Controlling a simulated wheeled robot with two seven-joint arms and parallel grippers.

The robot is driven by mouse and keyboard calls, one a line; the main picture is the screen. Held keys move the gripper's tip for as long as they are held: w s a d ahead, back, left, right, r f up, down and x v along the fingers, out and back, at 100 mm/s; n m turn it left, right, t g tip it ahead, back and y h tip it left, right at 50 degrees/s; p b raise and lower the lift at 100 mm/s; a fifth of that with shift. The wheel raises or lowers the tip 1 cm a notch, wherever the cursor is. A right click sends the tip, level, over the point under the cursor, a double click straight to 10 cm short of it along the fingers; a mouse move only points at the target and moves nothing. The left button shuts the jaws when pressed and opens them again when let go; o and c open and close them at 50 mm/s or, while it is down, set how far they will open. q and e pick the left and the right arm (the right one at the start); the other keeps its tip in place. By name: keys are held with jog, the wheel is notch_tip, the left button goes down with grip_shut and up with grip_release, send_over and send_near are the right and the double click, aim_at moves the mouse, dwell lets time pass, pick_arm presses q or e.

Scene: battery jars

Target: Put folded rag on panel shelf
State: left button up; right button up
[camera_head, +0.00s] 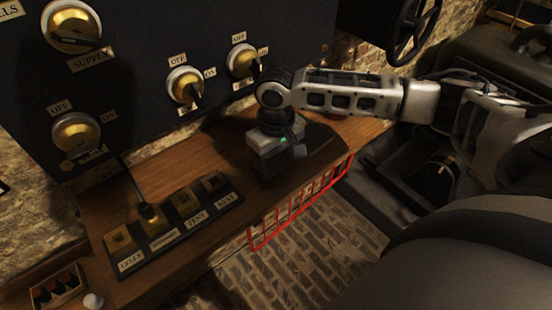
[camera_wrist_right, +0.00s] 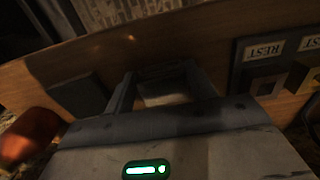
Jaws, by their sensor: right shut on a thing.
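The panel shelf (camera_head: 155,178) is a brown wooden ledge below the dark switch panel; it also shows in the right wrist view (camera_wrist_right: 215,60). My right gripper (camera_head: 277,160) points down over the middle of the shelf, close to its front edge. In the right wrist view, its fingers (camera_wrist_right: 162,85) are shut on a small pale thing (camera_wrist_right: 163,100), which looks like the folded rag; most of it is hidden. In the head view the gripper hides it, so I cannot tell whether it touches the shelf. My left gripper is not in view.
A row of labelled switches (camera_head: 170,225) stands on the shelf left of my gripper. A red wire frame (camera_head: 300,205) runs along the shelf front. Dials (camera_head: 185,85) line the black panel behind. An orange-red rounded thing (camera_wrist_right: 30,140) shows in the right wrist view.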

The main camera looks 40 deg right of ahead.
aim_at(276, 165)
jog(key=shift+f, duration=0.1)
jog(key=o, duration=1)
jog(key=shift+c, duration=0.2)
notch_tip(276, 165, up, 12)
